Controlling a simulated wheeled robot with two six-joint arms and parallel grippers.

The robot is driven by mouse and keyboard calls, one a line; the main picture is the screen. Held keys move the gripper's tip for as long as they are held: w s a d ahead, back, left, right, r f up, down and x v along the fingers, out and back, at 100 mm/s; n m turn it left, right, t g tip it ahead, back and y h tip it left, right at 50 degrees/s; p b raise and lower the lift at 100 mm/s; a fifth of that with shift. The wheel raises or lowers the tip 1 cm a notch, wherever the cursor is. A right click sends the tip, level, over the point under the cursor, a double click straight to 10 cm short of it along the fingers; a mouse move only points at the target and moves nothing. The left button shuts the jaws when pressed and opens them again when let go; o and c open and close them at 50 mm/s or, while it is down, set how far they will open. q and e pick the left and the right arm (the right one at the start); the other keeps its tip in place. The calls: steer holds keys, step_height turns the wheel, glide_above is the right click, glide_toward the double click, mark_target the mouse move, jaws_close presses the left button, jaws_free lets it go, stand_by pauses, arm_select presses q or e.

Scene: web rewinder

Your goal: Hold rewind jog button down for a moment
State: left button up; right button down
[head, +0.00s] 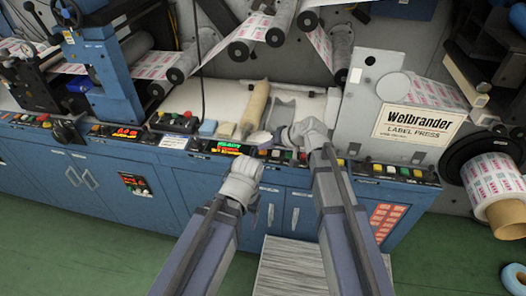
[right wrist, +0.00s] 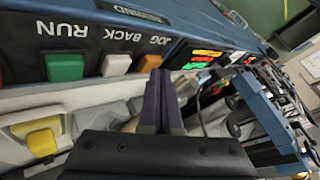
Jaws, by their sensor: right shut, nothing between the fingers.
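The rewind panel (right wrist: 100,30) fills the upper left of the right wrist view, with upside-down labels REWIND, RUN, BACK and JOG. The orange jog button (right wrist: 147,63) sits by the JOG label, beside a white button (right wrist: 117,64) and a green button (right wrist: 65,67). My right gripper (right wrist: 160,80) is shut and empty, its fingertips overlapping the edge of the orange button in this view; I cannot tell whether they touch it. In the head view the right gripper (head: 275,142) is above the panel. My left gripper (head: 254,172) is in front of the blue cabinet; its jaws are unclear.
A lit READY display (head: 228,149) is left of the rewind buttons. The Welbrander housing (head: 395,110) stands to the right. A printed label roll (head: 492,182) is at far right.

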mark_target(265, 153)
steer(key=shift+f+b, duration=0.3)
stand_by(2.8)
steer(key=shift+r+p, duration=0.95)
steer(key=shift+p, duration=0.05)
step_height(265, 153, up, 5)
steer(key=p, duration=0.5)
steer(key=shift+s, duration=0.1)
